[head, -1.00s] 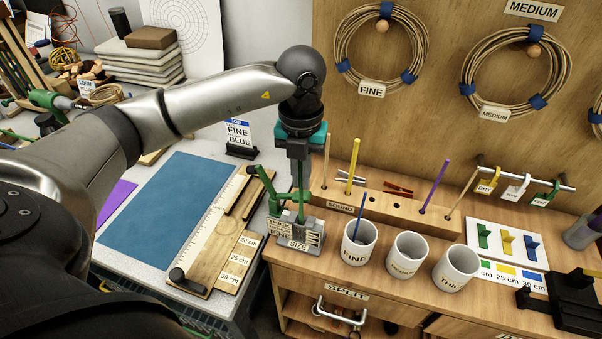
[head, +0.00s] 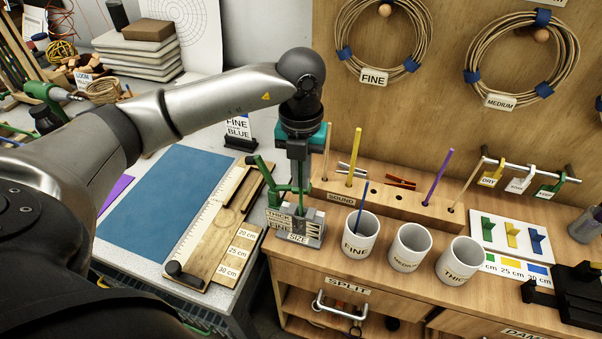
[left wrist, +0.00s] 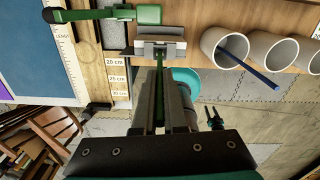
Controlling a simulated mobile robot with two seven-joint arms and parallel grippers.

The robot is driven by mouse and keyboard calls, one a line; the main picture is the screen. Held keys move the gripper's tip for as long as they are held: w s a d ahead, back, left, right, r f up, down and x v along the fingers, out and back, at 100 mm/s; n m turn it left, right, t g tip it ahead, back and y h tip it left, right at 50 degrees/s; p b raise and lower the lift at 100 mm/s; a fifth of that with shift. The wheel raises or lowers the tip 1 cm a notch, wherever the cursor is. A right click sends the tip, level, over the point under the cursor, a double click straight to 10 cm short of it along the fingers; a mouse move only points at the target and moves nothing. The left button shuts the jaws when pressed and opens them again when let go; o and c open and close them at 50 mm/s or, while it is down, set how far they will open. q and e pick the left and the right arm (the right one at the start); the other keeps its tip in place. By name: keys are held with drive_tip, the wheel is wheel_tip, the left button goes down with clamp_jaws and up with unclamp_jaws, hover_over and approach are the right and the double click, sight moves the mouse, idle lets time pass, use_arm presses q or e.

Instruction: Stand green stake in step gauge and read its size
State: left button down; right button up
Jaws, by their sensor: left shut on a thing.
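My left gripper (head: 299,184) is shut on the green stake (head: 301,203) and points straight down over the step gauge. The stake is upright, and its lower end reaches the gauge; I cannot tell how deep it sits. The step gauge (head: 310,236) is a small grey block on the bench's left corner, with THICK, FINE and SIZE labels. In the left wrist view, the stake (left wrist: 160,75) runs between the fingers to the grey gauge (left wrist: 160,48). My right gripper is not in view.
A green-handled tool (head: 264,172) stands close left of the gauge. White cups marked FINE (head: 359,243), medium (head: 408,253) and THICK (head: 458,265) stand to the right; the FINE cup holds a blue stake (head: 361,205). A wooden SOUND block (head: 395,201) with upright sticks lies behind.

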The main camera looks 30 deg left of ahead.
use_arm(q)
drive_tip(key=shift+f+b, duration=0.3)
drive_tip(key=shift+f, duration=0.15)
drive_tip(key=c, duration=0.9)
unclamp_jaws()
drive_tip(key=shift+r, duration=0.15)
wheel_tip(320, 180, up, 13)
drive_tip(key=shift+r+p, duration=0.15)
drive_tip(key=shift+p, duration=0.5)
drive_tip(key=shift+r+p, duration=0.3)
drive_tip(key=shift+r, duration=0.55)
drive_tip(key=shift+d, duration=0.15)
